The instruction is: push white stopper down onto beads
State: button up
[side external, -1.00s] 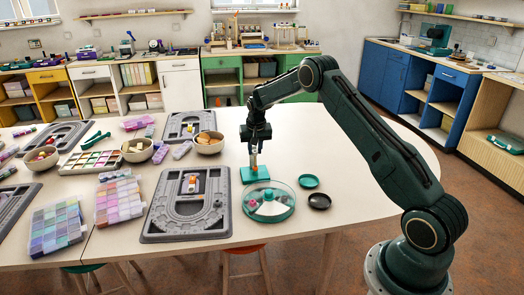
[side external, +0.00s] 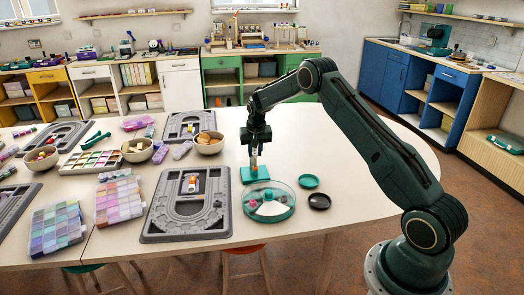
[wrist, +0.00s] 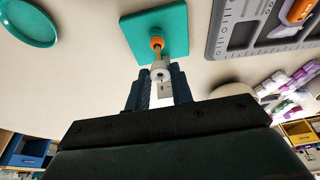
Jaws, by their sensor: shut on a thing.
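The teal base (side external: 255,175) of a bead post stands on the white table, below my gripper (side external: 254,152). In the wrist view the teal base (wrist: 170,22) carries an orange-brown bead (wrist: 157,43) on its post. The white stopper (wrist: 160,72) is between the fingertips of my gripper (wrist: 160,88), which is shut on it. The stopper is in line with the post, close to the bead. I cannot tell whether it touches the bead, and my fingers partly hide it.
A round clear-lidded tray (side external: 268,203) stands just in front of the base. Teal (side external: 308,181) and black (side external: 319,201) dishes lie to the right. A grey bead board (side external: 186,222) and a bowl (side external: 208,143) are to the left. The table's right end is clear.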

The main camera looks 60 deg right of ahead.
jog(key=shift+f, duration=2.1)
dwell(0.8)
jog(key=o, duration=1)
jog(key=shift+r, duration=0.15)
jog(key=v, duration=1.3)
jog(key=shift+a+r, duration=0.1)
jog(key=shift+r, duration=0.2)
